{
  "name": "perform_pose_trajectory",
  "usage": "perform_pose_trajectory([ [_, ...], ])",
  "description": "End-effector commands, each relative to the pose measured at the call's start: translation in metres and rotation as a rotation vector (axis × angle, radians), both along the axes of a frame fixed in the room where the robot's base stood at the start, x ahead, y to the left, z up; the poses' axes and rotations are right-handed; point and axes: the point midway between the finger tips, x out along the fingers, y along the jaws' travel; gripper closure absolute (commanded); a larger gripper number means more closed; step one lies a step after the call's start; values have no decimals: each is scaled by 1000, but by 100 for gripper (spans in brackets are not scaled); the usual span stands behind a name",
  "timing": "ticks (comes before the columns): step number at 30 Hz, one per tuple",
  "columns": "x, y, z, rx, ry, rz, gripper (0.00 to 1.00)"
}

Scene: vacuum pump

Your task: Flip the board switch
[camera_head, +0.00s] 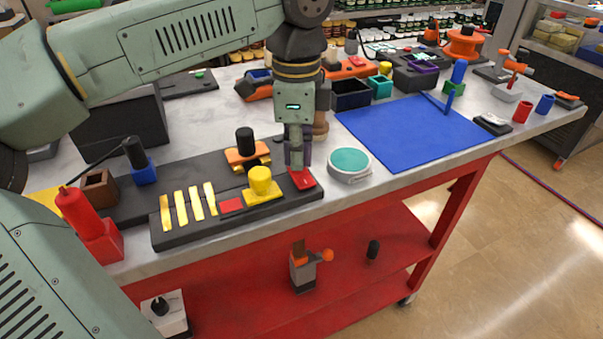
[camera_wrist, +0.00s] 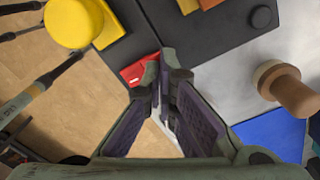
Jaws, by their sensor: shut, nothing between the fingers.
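The dark board (camera_head: 180,235) lies along the front edge of the workbench. Its red switch (camera_head: 304,181) is at the board's right end. My gripper (camera_head: 297,163) points down, shut and empty, with its tips right at the switch. In the wrist view the red switch (camera_wrist: 136,72) shows just left of my closed fingertips (camera_wrist: 165,72), partly hidden by them. I cannot tell whether the tips touch it. A yellow knob (camera_head: 260,181) stands on the board left of the switch, and it also shows in the wrist view (camera_wrist: 72,24).
A round tin with a teal top (camera_head: 350,162) stands close to the right of my gripper. A wooden knob-like piece (camera_wrist: 285,90) is nearby. A black cylinder on an orange mount (camera_head: 246,145) stands behind the yellow knob. A blue mat (camera_head: 410,135) lies to the right.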

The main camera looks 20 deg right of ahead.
Motion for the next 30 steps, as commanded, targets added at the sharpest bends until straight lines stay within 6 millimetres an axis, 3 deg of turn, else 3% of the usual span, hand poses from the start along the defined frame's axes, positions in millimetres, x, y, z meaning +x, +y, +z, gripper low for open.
perform_pose_trajectory([
  [14,0,0,-2,0,0,0,100],
  [30,0,0,40,0,-1,0,100],
])
